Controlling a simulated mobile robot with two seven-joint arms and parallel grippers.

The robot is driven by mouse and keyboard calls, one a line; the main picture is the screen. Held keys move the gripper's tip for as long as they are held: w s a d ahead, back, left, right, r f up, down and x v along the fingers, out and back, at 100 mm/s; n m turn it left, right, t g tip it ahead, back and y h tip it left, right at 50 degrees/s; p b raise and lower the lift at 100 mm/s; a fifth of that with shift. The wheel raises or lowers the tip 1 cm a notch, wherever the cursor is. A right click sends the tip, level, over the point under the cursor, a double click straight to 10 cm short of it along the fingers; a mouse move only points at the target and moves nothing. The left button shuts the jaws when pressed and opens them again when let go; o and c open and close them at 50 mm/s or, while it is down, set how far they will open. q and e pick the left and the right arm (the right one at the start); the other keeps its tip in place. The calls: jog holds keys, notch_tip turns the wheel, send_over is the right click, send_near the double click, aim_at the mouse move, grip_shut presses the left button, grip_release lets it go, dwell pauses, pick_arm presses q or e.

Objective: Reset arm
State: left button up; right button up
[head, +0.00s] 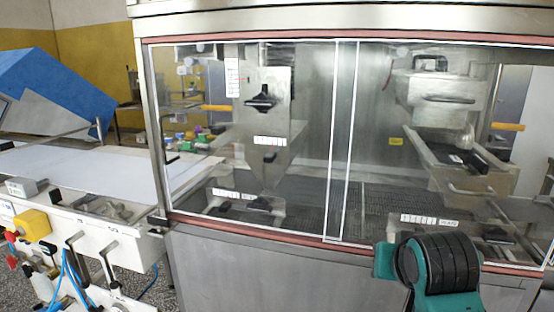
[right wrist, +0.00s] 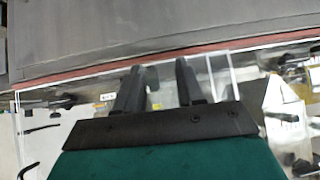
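My right gripper (right wrist: 158,72) shows in the right wrist view as two black fingers standing apart, with nothing visible between them. The fingers lie in front of the machine's window near its red edge strip. In the head view, a teal and black part of my right arm stands at the lower right, before the window's bottom edge; the fingertips are hidden there. Whether the gripper touches the window cannot be told. My left gripper is not in view.
The enrober machine (head: 300,268) fills the middle and right, with white-framed clear windows (head: 315,130) closed across its front. A white conveyor (head: 85,168) runs in from the left. A blue box-like cover (head: 60,85) stands behind it. Handles and blue hoses are at lower left.

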jog(key=s+f+n+g+y, duration=0.1)
jog(key=s+f+n+g, duration=0.15)
jog(key=s+f, duration=0.9)
jog(key=s+f+n+g+y, duration=0.1)
jog(key=s+f+n+g, duration=0.15)
jog(key=s+f, duration=0.85)
jog(key=w+a+f+t+y, duration=0.1)
jog(key=w+a+f+t, duration=0.1)
jog(key=w+f+t, duration=0.3)
jog(key=shift+f+t+y, duration=0.3)
jog(key=shift+f+t, duration=0.2)
jog(key=shift+t, duration=0.2)
